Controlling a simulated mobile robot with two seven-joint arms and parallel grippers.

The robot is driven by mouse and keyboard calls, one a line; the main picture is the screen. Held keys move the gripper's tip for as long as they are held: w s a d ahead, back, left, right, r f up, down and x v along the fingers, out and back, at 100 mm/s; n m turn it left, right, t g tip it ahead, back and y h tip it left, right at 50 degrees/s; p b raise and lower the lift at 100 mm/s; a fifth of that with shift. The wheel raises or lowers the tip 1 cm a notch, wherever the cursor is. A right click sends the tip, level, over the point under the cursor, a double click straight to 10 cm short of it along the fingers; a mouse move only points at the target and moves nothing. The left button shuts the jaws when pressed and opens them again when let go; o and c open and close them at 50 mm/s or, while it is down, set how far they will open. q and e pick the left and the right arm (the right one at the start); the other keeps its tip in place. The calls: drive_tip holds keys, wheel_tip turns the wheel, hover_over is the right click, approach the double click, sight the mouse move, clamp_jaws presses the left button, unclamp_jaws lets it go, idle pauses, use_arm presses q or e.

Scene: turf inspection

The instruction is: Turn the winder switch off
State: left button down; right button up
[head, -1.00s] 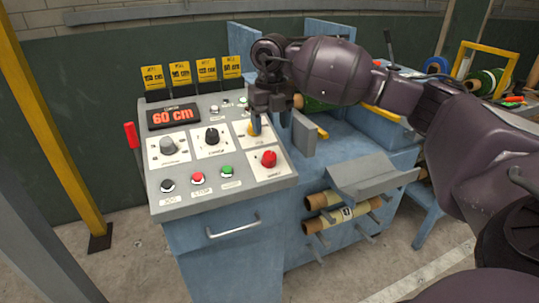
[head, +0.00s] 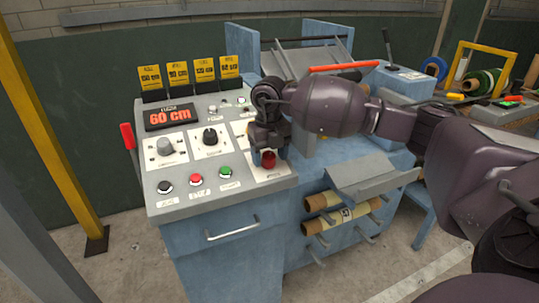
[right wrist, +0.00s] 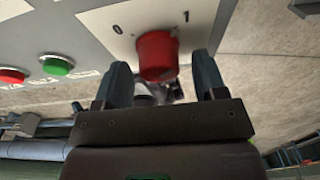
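The red rotary knob (head: 268,161) sits at the lower right of the grey control panel (head: 207,205), on a white plate. In the right wrist view the red knob (right wrist: 157,55) has a 0 on its left and a 1 on its right; I cannot tell which way it points. My right gripper (head: 266,151) is just above the knob, pointing down at the panel. In the right wrist view its open fingers (right wrist: 163,82) stand on either side of the knob, with gaps visible. My left gripper is not in view.
Grey (head: 166,147) and black (head: 210,136) knobs sit left of my gripper. Black (head: 165,186), red (head: 196,179) and green (head: 225,172) buttons line the front edge. A red lever (head: 129,140) stands at the panel's left side. A cardboard roll (head: 322,201) lies below right.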

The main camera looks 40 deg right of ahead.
drive_tip(key=c, duration=0.9)
drive_tip(key=shift+n, duration=0.3)
drive_tip(key=n+h, duration=0.1)
drive_tip(key=n, duration=0.2)
drive_tip(key=shift+h, duration=0.3)
drive_tip(key=n+h, duration=0.1)
drive_tip(key=n, duration=0.3)
drive_tip(key=shift+n, duration=0.4)
drive_tip(key=n, duration=0.2)
drive_tip(key=n+t+h, duration=0.1)
drive_tip(key=n, duration=0.1)
drive_tip(key=shift+h, duration=0.3)
drive_tip(key=n+t, duration=0.1)
drive_tip(key=n, duration=0.2)
drive_tip(key=shift+n+h, duration=0.3)
drive_tip(key=shift+n, duration=0.1)
drive_tip(key=shift+n+t, duration=0.4)
drive_tip(key=shift+n, duration=0.1)
